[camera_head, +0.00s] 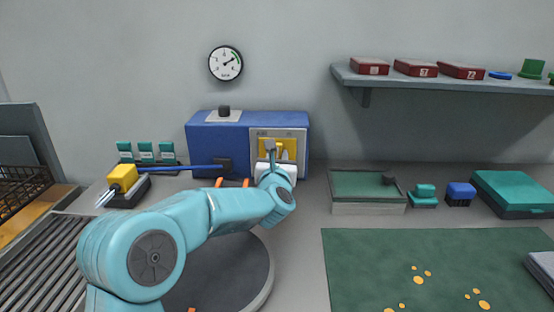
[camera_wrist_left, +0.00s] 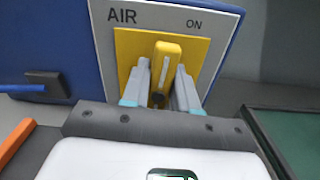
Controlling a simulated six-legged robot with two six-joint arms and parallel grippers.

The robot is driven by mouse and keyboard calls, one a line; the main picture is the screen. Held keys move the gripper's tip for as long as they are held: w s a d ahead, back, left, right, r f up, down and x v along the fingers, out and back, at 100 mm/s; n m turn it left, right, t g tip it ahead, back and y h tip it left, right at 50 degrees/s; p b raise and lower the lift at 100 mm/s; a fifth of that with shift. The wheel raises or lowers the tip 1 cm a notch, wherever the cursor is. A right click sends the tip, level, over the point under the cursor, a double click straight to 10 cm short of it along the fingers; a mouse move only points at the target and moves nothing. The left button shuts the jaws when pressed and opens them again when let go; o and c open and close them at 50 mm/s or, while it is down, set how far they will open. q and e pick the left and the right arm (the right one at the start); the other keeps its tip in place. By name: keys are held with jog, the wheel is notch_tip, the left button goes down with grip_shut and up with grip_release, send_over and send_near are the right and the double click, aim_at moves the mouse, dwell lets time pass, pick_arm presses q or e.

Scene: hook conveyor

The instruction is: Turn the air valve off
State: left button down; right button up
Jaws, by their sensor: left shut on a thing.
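The air valve is a yellow plate with a yellow lever on a grey panel marked AIR, on the front of a blue box (camera_head: 217,133). The yellow lever (camera_wrist_left: 168,50) stands out from the yellow plate (camera_wrist_left: 197,50) in the left wrist view, with the word ON to its upper right. My left gripper (camera_head: 279,152) is at the lever in the head view. Its two fingers (camera_wrist_left: 161,85) lie on either side of the lever and are shut on it. The lever's lower part is partly hidden between the fingers. My right gripper is not in view.
A round gauge (camera_head: 225,63) hangs on the wall, its needle pointing up and right. A blue bar with a yellow block (camera_head: 122,177) lies left of the box. A green-topped tray (camera_head: 368,208) and a green mat (camera_head: 430,268) lie to the right. A shelf (camera_head: 450,85) holds red boxes.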

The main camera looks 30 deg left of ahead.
pick_arm(q)
jog(key=shift+w+d+f+m+b, duration=0.1)
jog(key=shift+m+b, duration=0.55)
jog(key=shift+m, duration=0.45)
jog(key=shift+m+b, duration=0.3)
jog(key=shift+m, duration=0.6)
jog(key=m, duration=0.4)
jog(key=shift+w+d+m, duration=0.1)
jog(key=shift+d+m, duration=0.05)
jog(key=shift+m, duration=0.15)
jog(key=m, duration=0.4)
jog(key=shift+d+f, duration=0.1)
jog(key=shift+f, duration=0.05)
jog(key=shift+f+m+p, duration=0.15)
jog(key=shift+m+p, duration=0.25)
jog(key=shift+m, duration=1.8)
jog(key=c, duration=1)
grip_release()
jog(key=shift+w, duration=0.1)
jog(key=shift+o, duration=0.2)
jog(key=shift+f, duration=0.1)
